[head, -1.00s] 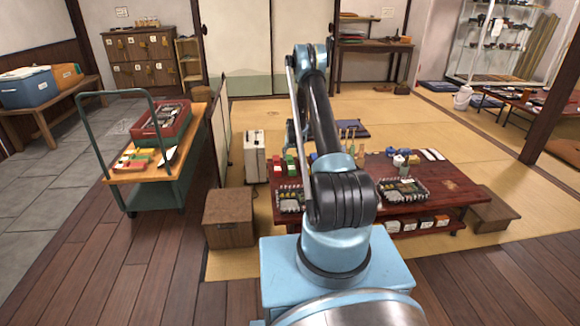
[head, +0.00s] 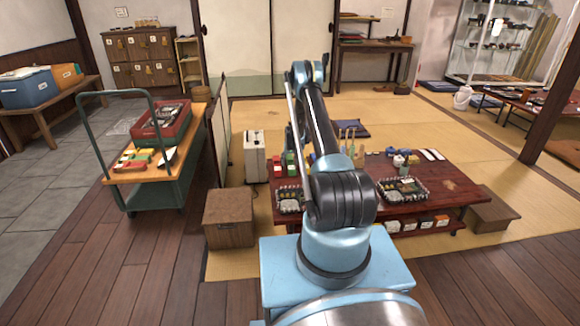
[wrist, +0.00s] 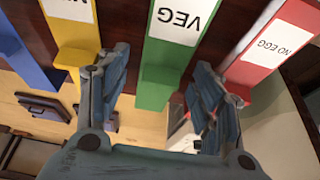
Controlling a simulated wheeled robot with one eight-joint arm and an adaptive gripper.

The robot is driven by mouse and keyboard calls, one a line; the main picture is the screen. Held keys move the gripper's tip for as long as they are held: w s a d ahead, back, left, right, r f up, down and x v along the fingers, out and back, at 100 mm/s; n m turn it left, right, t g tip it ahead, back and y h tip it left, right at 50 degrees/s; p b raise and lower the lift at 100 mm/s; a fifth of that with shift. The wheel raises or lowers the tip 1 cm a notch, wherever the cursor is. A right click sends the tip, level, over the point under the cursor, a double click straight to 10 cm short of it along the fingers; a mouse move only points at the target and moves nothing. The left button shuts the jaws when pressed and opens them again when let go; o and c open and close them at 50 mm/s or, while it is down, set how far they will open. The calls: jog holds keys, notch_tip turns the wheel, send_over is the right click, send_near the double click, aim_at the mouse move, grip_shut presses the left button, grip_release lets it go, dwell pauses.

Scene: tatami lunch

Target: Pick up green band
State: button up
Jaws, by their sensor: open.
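The green band (wrist: 157,78) shows in the wrist view as an upright green strip with a white label reading VEG, upside down. It lies between the two spread fingers of my gripper (wrist: 161,68), and no grip on it is visible. In the head view a small green piece (head: 290,170) stands at the left end of the red table, partly near my arm. My gripper is mostly hidden behind my arm in the head view. Whether either finger touches the band cannot be told.
A yellow band (wrist: 78,60) is close left of my gripper, with a blue band (wrist: 25,50) beyond it. A red band (wrist: 270,58) reading NO EGG is close on the right. The low red table (head: 455,185) holds boxes and trays.

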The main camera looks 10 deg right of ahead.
jog(key=c, duration=0.8)
jog(key=shift+r, duration=0.15)
